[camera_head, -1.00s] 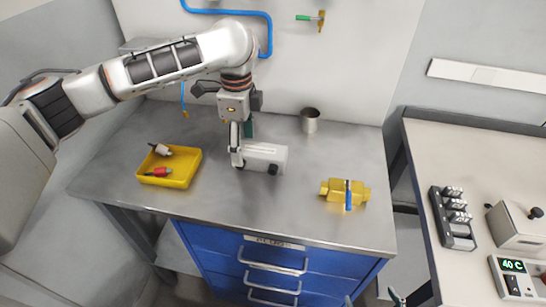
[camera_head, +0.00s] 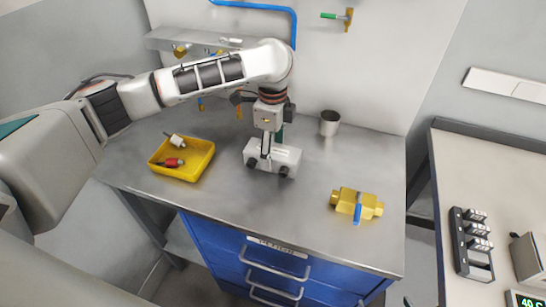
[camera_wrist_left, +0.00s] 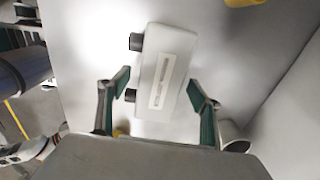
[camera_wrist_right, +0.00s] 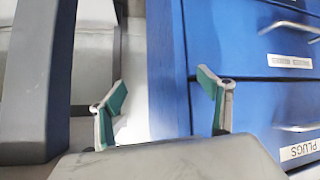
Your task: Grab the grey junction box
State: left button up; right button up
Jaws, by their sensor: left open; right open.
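The grey junction box (camera_head: 285,158) is a light grey block with two dark round fittings on its front side. It rests on the metal workbench (camera_head: 230,200). My left gripper (camera_head: 268,148) is directly above it, pointing down. In the left wrist view the box (camera_wrist_left: 165,75) lies between the two green-padded fingers of my left gripper (camera_wrist_left: 157,100), which are open, with a gap visible at the left finger. My right gripper (camera_wrist_right: 168,105) is open and empty, near the blue drawers, in the right wrist view.
A yellow valve body with a blue handle (camera_head: 345,203) lies to the right, and a metal cup (camera_head: 329,122) stands behind. Blue drawers (camera_head: 225,245) are below the bench.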

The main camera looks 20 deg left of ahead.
pick_arm(q)
jog(key=shift+a+f, duration=0.1)
jog(key=shift+f, duration=1.3)
jog(key=c, duration=1.4)
jog(key=shift+c, duration=0.2)
